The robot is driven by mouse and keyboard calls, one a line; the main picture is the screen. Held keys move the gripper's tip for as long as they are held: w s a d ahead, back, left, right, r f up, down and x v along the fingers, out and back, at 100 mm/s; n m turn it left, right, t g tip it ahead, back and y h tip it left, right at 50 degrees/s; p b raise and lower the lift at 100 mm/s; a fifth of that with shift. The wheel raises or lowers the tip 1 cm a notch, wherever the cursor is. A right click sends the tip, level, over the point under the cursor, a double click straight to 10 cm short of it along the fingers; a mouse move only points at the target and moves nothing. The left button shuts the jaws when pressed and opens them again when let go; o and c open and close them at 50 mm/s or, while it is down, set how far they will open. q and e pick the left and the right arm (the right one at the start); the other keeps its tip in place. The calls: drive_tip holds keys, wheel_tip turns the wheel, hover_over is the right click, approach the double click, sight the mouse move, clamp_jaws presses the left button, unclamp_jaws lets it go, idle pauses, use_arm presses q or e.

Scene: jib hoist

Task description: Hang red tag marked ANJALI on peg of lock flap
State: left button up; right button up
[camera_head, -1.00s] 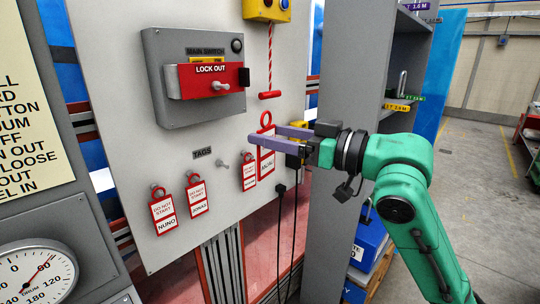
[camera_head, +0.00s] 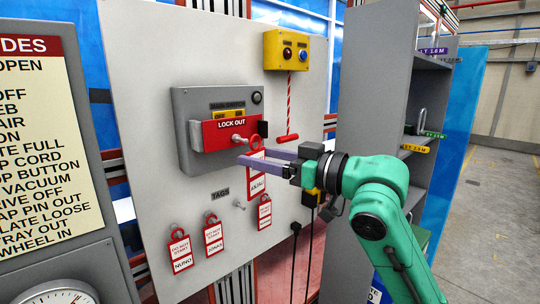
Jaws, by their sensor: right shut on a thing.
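The red-bordered tag (camera_head: 257,183) is held upright in my right gripper (camera_head: 254,156), whose purple fingers are shut on it. Its small name looks like ANJALI. Its red ring (camera_head: 256,142) stands above the fingers. The red lock flap (camera_head: 215,137), marked LOCK OUT, is on the grey main switch box (camera_head: 185,105). Its pale peg (camera_head: 238,138) sticks out just left of the tag's ring. The ring appears beside the peg, not around it; the depth gap is hard to judge. My left gripper is not in view.
Tags NUNO (camera_head: 181,252), JONAS (camera_head: 213,236) and another tag (camera_head: 265,212) hang below on the board (camera_head: 150,130). A bare peg (camera_head: 239,205) is by the TAGS label. A red pull cord (camera_head: 289,105) hangs right of the flap under a yellow button box (camera_head: 295,50).

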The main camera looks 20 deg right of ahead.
drive_tip(key=shift+w+a+p, duration=0.3)
drive_tip(key=shift+w, duration=0.45)
drive_tip(key=shift+w+a+p, duration=0.25)
drive_tip(key=shift+w, duration=0.5)
drive_tip(key=shift+w+a+f+p, duration=0.3)
drive_tip(key=shift+w+f, duration=0.1)
drive_tip(key=shift+w, duration=0.35)
drive_tip(key=o, duration=1.3)
drive_tip(key=shift+o, duration=0.2)
drive_tip(key=shift+s, duration=0.1)
drive_tip(key=b+v, duration=0.7)
drive_tip(key=v, duration=0.7)
drive_tip(key=shift+d+b, duration=0.2)
drive_tip(key=shift+b, duration=0.1)
